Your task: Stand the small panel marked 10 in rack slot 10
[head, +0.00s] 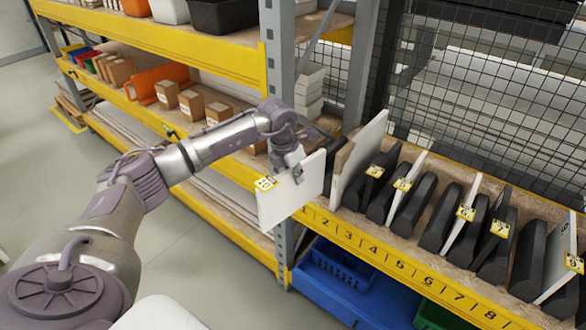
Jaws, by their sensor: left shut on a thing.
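The small white panel (292,195) with a yellow tag marked 10 is held upright, slightly tilted in the picture. My left gripper (297,172) is shut on its upper edge. It holds the panel in front of the shelf post, at the left end of the rack (400,265). The rack has dark upright dividers and a yellow front beam with slot numbers, of which 2 to 8 can be read. Slot 10 is not in view; the rack runs out of the picture at the lower right. My right gripper is not in view.
Several panels stand in the rack, including a tall white one (361,158) near the held panel and a tagged one (562,262) at the far right. The grey shelf post (277,60) is close behind my left gripper. Blue bins (345,268) sit below.

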